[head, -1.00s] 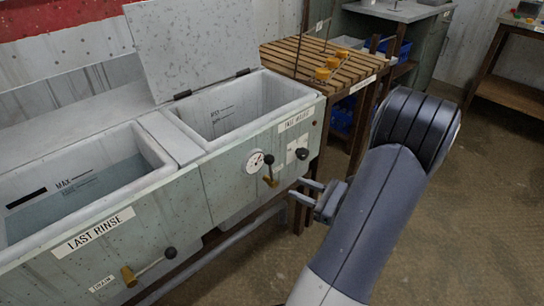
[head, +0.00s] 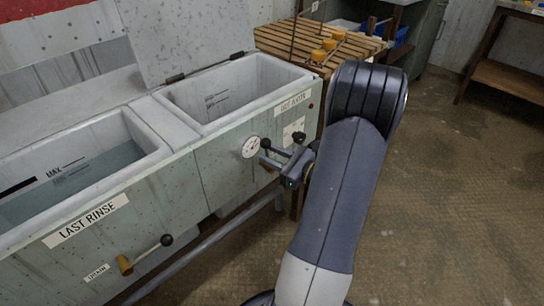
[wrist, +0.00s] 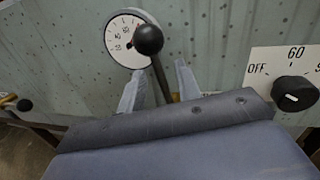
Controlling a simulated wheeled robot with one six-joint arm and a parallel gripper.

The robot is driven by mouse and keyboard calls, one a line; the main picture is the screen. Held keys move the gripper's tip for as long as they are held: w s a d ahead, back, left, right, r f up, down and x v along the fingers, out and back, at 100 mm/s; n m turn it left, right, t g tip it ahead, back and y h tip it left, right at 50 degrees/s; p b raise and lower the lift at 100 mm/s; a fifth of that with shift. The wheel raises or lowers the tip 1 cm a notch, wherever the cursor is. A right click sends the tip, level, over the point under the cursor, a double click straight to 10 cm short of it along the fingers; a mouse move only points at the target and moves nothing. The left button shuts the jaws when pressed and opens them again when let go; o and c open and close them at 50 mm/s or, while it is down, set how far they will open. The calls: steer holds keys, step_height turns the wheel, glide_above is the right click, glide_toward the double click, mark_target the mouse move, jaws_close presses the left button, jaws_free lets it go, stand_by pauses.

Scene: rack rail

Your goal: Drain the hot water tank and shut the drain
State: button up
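The hot water tank (head: 276,123) stands with its lid (head: 190,38) raised. I see its pale inner walls and level marks, but no clear water surface. On its front is a lever with a black knob (head: 266,143); in the wrist view the knob (wrist: 148,40) stands up in front of the round gauge (wrist: 120,52), its stem running down behind my wrist housing. My gripper (head: 283,163) is at this lever. In the wrist view my fingers (wrist: 158,88) are apart, one on each side of the stem, with gaps showing.
The last rinse tank (head: 172,163) on the left holds water and has its own brass drain valve (head: 124,265) with a sideways lever. A temperature dial (wrist: 295,93) pointing near OFF sits right of the lever. A slatted table (head: 345,50) stands behind; the floor at right is clear.

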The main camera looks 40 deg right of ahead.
steer(key=shift+w+a, duration=0.1)
steer(key=shift+w, duration=0.1)
jaws_close()
stand_by(0.3)
